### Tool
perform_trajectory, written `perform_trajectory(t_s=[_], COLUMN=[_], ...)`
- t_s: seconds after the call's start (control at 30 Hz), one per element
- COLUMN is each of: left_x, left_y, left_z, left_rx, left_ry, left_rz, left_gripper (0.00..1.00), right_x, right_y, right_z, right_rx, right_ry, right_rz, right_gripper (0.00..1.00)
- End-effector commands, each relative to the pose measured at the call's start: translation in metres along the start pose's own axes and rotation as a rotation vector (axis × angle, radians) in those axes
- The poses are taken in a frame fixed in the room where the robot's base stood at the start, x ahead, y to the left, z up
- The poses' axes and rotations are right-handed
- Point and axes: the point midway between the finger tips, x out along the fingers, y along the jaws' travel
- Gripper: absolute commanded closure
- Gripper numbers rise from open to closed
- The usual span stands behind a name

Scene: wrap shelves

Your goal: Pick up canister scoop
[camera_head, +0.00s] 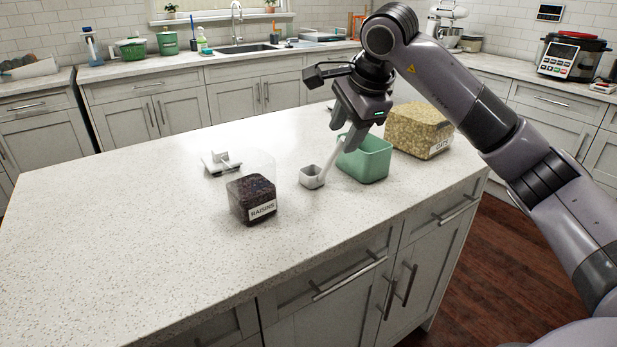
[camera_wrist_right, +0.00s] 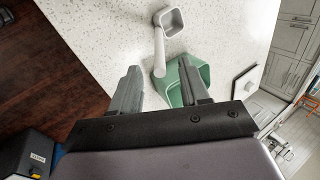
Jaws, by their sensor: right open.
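The canister scoop (camera_head: 312,177) is pale grey, with a square cup on the counter and a handle slanting up toward the green container (camera_head: 364,162). In the wrist view the scoop (camera_wrist_right: 172,20) shows its cup at the top and its handle running down toward my jaws. My right gripper (camera_head: 343,137) is open above the handle, beside the green container. In the wrist view the handle end lies between the two fingertips of the right gripper (camera_wrist_right: 158,65), and I see no grip on it. My left gripper is not in view.
A clear canister of raisins (camera_head: 252,198) stands left of the scoop, with a white lid (camera_head: 220,163) behind it. A canister of oats (camera_head: 418,130) stands right of the green container. The left part of the island counter (camera_head: 110,240) is clear.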

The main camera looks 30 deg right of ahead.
Motion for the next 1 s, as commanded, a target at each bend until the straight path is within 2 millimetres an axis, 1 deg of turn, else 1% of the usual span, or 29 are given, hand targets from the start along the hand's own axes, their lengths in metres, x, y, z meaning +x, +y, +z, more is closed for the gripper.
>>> perform_trajectory(t_s=[0.27,0.4,0.5,0.6,0.8,0.83,0.87,0.9,0.93,0.97,1.0], left_x=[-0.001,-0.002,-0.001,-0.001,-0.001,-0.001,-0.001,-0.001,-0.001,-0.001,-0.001], left_y=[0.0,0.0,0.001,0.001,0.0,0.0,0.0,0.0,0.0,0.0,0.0], left_z=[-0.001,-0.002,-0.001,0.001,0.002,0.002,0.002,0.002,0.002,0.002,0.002], left_rx=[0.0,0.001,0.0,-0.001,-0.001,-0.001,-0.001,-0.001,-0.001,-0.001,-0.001], left_ry=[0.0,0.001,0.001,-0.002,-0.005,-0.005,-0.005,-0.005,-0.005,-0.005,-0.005], left_rz=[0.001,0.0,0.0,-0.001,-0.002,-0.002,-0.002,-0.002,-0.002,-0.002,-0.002], left_gripper=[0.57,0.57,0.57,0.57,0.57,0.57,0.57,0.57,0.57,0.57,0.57], right_x=[0.03,0.053,0.065,0.07,0.071,0.071,0.071,0.071,0.071,0.071,0.071], right_y=[0.001,0.002,0.002,0.001,0.001,0.001,0.001,0.001,0.001,0.001,0.001], right_z=[-0.001,-0.002,-0.002,-0.002,-0.002,-0.002,-0.002,-0.002,-0.002,-0.002,-0.002], right_rx=[0.001,0.001,0.0,0.0,0.0,0.0,0.0,0.0,0.0,0.0,0.0], right_ry=[0.0,-0.001,-0.001,-0.002,-0.002,-0.002,-0.002,-0.002,-0.002,-0.002,-0.002], right_rz=[0.004,0.006,0.004,0.001,0.0,0.0,0.0,0.001,0.0,0.001,0.001], right_gripper=[0.55,0.55,0.55,0.55,0.55,0.61,0.71,0.84,0.94,1.0,1.0])
